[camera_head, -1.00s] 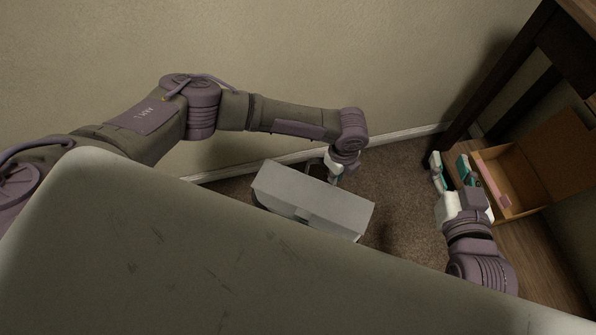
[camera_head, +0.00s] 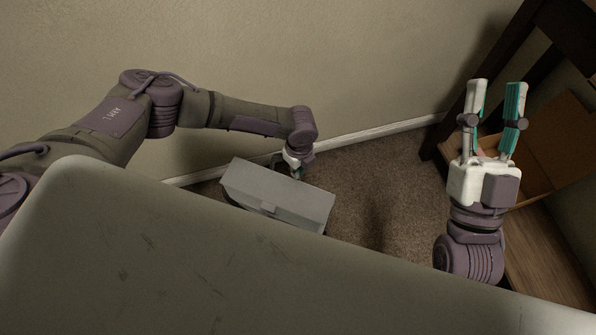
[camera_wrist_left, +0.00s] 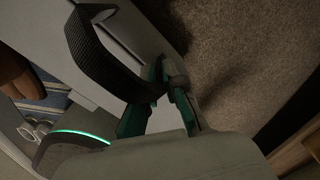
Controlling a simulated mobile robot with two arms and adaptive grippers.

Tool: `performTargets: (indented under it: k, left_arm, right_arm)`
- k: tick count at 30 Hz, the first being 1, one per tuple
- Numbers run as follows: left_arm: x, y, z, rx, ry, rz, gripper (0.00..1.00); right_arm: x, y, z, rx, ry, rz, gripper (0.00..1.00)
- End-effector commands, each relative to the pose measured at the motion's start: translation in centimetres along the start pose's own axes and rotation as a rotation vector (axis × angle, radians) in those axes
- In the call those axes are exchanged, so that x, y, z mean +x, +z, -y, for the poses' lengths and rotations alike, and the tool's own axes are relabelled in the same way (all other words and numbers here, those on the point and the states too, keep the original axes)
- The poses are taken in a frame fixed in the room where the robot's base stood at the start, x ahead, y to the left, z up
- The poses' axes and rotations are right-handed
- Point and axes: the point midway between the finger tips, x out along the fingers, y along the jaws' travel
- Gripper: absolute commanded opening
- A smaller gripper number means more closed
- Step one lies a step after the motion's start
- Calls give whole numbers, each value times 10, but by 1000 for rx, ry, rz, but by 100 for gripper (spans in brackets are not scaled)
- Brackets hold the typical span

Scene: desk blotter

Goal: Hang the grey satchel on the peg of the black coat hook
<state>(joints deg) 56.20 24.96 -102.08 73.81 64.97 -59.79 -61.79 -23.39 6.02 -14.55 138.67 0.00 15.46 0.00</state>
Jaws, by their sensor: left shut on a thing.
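The grey satchel (camera_head: 275,196) hangs below my left gripper (camera_head: 291,172) in the head view, over the carpet near the wall. In the left wrist view, the left gripper (camera_wrist_left: 158,98) is shut on the satchel's dark strap (camera_wrist_left: 97,58), and the grey body (camera_wrist_left: 135,30) lies beyond it. My right gripper (camera_head: 494,135) is open and empty at the right in the head view, its two fingers apart and pointing up the picture. The black coat hook and its peg do not show in either view.
A dark wooden piece of furniture (camera_head: 514,52) stands at the right, with an open cardboard box (camera_head: 556,150) beside it on a wooden surface (camera_head: 548,262). A plain wall (camera_head: 330,60) with a white baseboard (camera_head: 385,131) runs behind. Carpet between is clear.

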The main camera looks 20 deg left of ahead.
Motion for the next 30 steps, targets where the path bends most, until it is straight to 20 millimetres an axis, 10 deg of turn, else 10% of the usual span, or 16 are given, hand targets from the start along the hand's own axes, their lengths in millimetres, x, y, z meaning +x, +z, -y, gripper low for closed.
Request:
performTargets:
  k: [21, 25, 30]
  left_arm:
    - [12, 0, 2, -1, -2, -1, 0]
    - [12, -1, 1, 0, -1, -1, 31]
    - [12, -1, 1, 0, -1, -1, 35]
  right_arm:
    - [-1, -12, 1, 2, -2, -69, 40]
    - [-1, -12, 1, 2, -2, -71, 40]
    - [-1, -12, 1, 2, -2, -70, 40]
